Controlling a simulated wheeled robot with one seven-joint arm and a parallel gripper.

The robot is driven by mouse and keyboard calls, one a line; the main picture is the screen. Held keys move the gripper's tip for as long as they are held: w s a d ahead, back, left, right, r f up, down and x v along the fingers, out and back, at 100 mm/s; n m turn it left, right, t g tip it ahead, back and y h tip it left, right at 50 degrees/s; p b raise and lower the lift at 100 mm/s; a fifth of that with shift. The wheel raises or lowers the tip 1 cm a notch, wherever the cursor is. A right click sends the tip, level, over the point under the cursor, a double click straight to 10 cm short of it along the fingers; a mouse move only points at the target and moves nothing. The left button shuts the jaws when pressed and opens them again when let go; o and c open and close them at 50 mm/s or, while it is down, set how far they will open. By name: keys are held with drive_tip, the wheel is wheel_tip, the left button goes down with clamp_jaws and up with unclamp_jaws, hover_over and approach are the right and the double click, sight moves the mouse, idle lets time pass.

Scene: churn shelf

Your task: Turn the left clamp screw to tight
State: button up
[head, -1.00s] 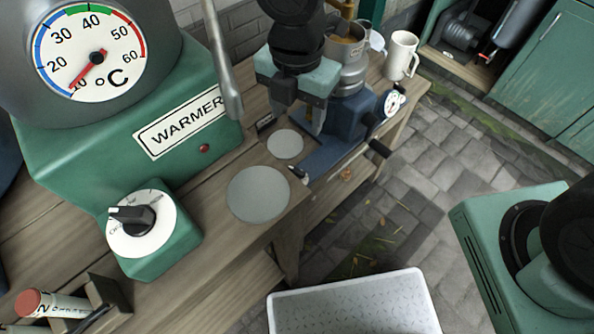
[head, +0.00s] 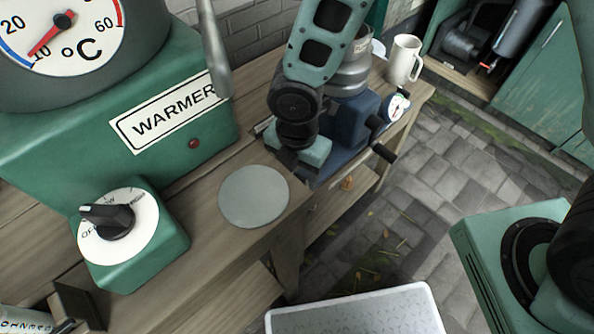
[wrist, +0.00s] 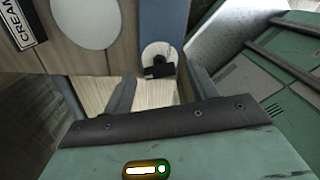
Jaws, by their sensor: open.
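In the wrist view a small black clamp screw (wrist: 159,70) sits on a white marked disc (wrist: 153,52) at the end of a blue bar (wrist: 160,22). My gripper (wrist: 160,82) is open, with one finger on each side of the screw; I see no clear contact. In the head view my gripper (head: 300,168) is low at the front left of the blue clamp base (head: 352,122) and hides this screw. The screw's setting is too small to read. Another black handle (head: 384,152) sticks out at the base's right side.
The green warmer (head: 190,120) with its knob (head: 112,220) stands left. A grey disc (head: 254,196) lies on the wooden bench beside my gripper.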

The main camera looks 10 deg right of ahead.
drive_tip(key=shift+f, duration=0.25)
drive_tip(key=c, duration=1)
